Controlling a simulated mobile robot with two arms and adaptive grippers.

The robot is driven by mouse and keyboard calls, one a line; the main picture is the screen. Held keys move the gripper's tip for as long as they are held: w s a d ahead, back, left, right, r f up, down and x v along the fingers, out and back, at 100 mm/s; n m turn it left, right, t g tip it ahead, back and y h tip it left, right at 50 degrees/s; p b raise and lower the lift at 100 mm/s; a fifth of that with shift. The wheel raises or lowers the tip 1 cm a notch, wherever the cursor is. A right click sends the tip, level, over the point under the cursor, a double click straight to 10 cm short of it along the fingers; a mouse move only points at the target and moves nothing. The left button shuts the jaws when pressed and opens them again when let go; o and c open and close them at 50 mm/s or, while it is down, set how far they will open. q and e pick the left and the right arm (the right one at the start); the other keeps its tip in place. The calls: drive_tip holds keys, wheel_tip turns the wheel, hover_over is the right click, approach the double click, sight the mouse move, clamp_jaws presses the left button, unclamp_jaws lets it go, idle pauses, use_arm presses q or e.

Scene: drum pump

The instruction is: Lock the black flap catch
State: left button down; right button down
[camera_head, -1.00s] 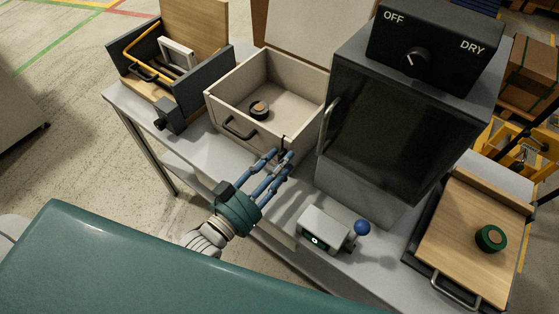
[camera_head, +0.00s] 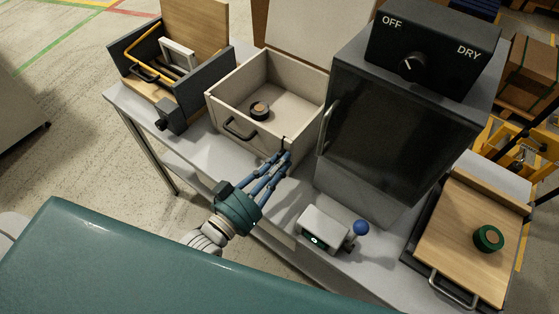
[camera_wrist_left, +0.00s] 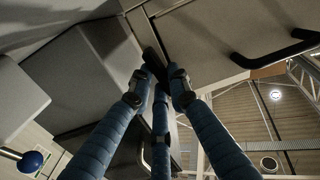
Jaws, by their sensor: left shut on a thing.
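The black flap catch (camera_head: 284,142) is a small dark bar at the front right corner of the open cream box (camera_head: 226,105). My left gripper (camera_head: 281,158) has its blue fingers drawn together at the catch. In the left wrist view the black catch (camera_wrist_left: 154,64) stands between the fingertips of my left gripper (camera_wrist_left: 160,80), which are shut on it. The catch's lower part is hidden by the fingers. My right gripper is not in view.
The dark cabinet with a dial (camera_head: 375,130) stands close to the right of the box. A grey device with a blue knob (camera_head: 325,228) lies in front of it. A wooden board with a green puck (camera_head: 488,238) is far right.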

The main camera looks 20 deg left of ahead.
use_arm(q)
drive_tip(key=shift+w+a+f+n+p, duration=0.15)
drive_tip(key=shift+n+p, duration=0.35)
drive_tip(key=shift+n, duration=2.25)
drive_tip(key=shift+a+r+n+p, duration=0.15)
drive_tip(key=shift+n+p, duration=0.3)
drive_tip(key=shift+n, duration=2.25)
drive_tip(key=shift+w+a+f+n+p, duration=0.15)
drive_tip(key=shift+n+p, duration=0.35)
drive_tip(key=shift+n, duration=2.25)
drive_tip(key=shift+s, duration=0.1)
drive_tip(key=c, duration=1.6)
unclamp_jaws()
drive_tip(key=shift+c, duration=0.2)
drive_tip(key=v, duration=1.2)
